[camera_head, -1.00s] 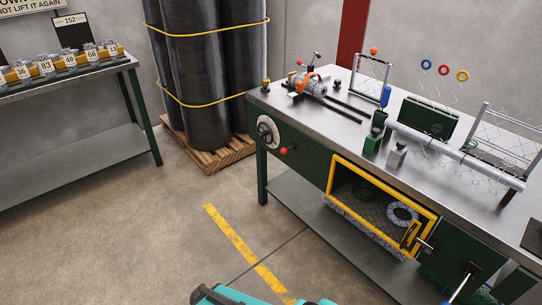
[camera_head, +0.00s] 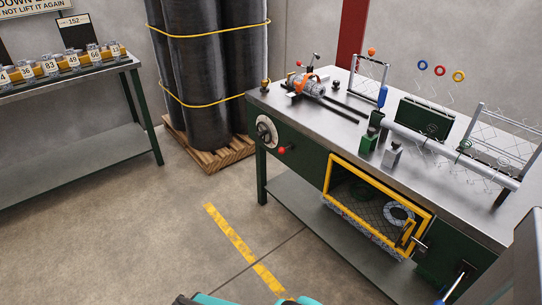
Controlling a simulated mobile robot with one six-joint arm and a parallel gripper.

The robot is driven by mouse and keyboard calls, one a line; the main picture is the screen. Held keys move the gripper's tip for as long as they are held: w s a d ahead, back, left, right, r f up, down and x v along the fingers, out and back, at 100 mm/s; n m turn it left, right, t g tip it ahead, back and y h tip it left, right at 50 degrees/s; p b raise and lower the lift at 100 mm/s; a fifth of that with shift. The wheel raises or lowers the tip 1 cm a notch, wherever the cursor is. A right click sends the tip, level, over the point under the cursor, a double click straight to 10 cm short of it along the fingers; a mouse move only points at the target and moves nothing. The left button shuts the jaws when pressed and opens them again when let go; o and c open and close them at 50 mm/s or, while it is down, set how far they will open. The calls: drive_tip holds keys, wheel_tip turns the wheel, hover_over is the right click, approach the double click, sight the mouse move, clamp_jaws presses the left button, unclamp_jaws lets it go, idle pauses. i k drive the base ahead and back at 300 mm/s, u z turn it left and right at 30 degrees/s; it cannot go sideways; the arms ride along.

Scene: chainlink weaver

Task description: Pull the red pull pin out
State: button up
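A red ball knob (camera_head: 282,150) sticks out from the green front panel (camera_head: 298,166) of the workbench at its left end, just right of a round pale dial (camera_head: 267,131). It looks like the red pull pin; its shaft is too small to make out. It sits in the panel with nothing touching it. My gripper is not in view. A grey part (camera_head: 527,262) fills the lower right edge, probably a link of my arm.
The steel benchtop (camera_head: 300,112) carries a clamp machine (camera_head: 309,85), rails and a long pale tube (camera_head: 450,152). Below is a yellow-framed mesh opening (camera_head: 334,178). Wrapped black rolls stand on a pallet (camera_head: 215,157). Floor (camera_head: 180,225) before the bench is clear.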

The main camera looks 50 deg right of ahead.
sight(281, 150)
drive_tip(key=z, duration=0.1)
drive_tip(key=i, duration=1)
drive_tip(key=u, duration=0.15)
drive_tip(key=k, duration=0.95)
drive_tip(key=z, duration=0.15)
drive_tip(key=i, duration=0.65)
drive_tip(key=u, duration=0.05)
